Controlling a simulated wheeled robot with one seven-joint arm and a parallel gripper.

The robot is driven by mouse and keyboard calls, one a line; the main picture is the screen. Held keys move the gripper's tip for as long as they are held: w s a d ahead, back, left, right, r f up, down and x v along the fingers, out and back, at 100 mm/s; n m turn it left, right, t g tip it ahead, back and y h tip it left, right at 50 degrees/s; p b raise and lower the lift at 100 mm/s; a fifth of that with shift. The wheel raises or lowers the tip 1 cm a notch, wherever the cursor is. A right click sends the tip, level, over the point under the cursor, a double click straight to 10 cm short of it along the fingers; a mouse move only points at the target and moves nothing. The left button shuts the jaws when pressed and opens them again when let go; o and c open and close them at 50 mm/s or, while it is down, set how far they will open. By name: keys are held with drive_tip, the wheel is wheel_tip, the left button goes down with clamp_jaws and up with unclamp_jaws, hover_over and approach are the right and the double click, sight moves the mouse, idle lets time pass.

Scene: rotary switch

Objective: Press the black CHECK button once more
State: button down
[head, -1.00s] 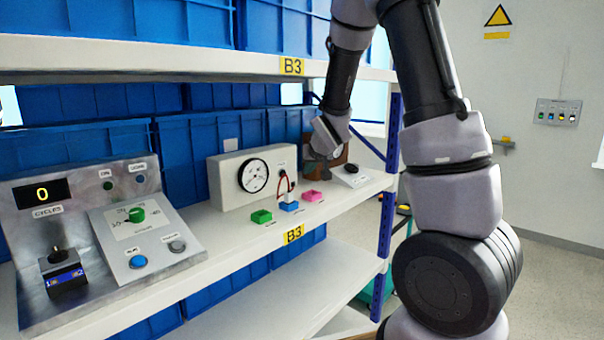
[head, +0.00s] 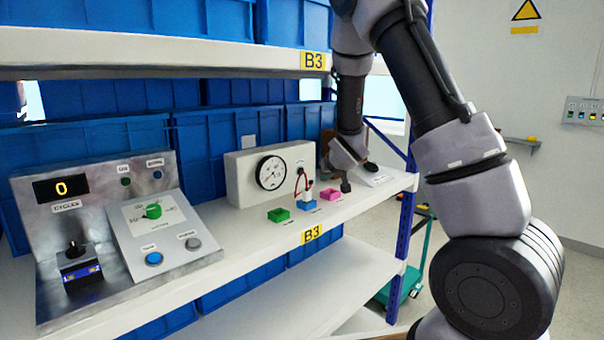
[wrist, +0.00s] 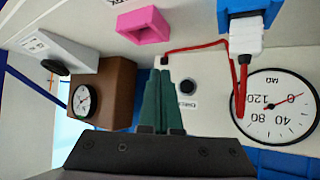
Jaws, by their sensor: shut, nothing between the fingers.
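The white gauge box (head: 241,180) stands on the shelf with a round dial (head: 271,172) on its face. A round black button (wrist: 188,87) sits on this box beside the dial in the wrist view, with a small label that seems to read CHECK. My gripper (wrist: 162,72) is shut and empty. Its green fingers lie beside the button in the wrist picture, and I see no contact. In the head view my gripper (head: 346,186) hangs over the shelf to the right of the gauge box, close to the pink block (head: 331,196).
A white sloped box with a black knob (wrist: 55,67) and a brown box with a small dial (wrist: 85,102) stand nearby. A blue block (head: 307,205) with a red cable and a green block (head: 279,215) lie in front. A metal switch panel (head: 100,250) stands left.

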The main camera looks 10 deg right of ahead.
drive_tip(key=w+a, duration=0.1)
drive_tip(key=w, duration=0.1)
drive_tip(key=w+a, duration=0.3)
drive_tip(key=w, duration=0.1)
drive_tip(key=shift+a, duration=0.15)
drive_tip(key=shift+a, duration=0.1)
idle(1.9)
drive_tip(key=shift+w+a, duration=0.15)
drive_tip(key=shift+w, duration=0.15)
drive_tip(key=shift+w+a, duration=0.25)
drive_tip(key=shift+w, duration=0.05)
idle(0.7)
drive_tip(key=shift+s, duration=0.1)
drive_tip(key=shift+s+d, duration=0.5)
drive_tip(key=shift+s, duration=0.1)
drive_tip(key=shift+s+d, duration=0.75)
drive_tip(key=shift+s, duration=0.25)
drive_tip(key=shift+s+d, duration=0.7)
drive_tip(key=shift+s, duration=0.3)
